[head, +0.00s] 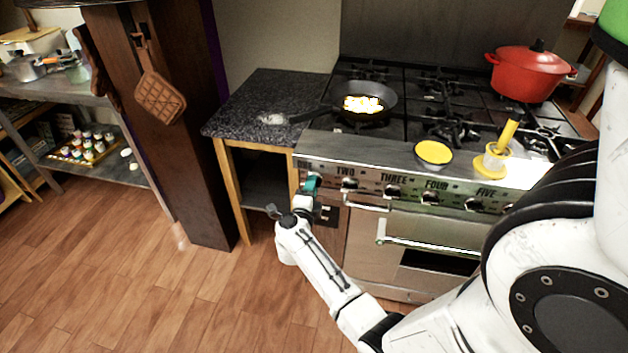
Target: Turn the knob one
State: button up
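The range's front panel carries a row of knobs with labels. The "ONE" label shows only in part at the panel's left end, and knob one itself is hidden behind my gripper (311,186). My gripper is at that left end, at knob height, with a teal part against or very near the panel. I cannot tell whether its fingers are open, shut or touching the knob. Knob two (348,184), knob three (393,191), knob four (430,197) and knob five (473,204) show to the right.
A red pot (526,74) stands at the back right. A yellow round item (433,152) and a yellow-handled item (497,158) rest on the front ledge.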

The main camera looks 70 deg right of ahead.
jog(key=shift+s+a+p, duration=0.2)
jog(key=shift+a+p, duration=0.6)
jog(key=shift+a, duration=1.55)
jog(key=shift+w, duration=0.1)
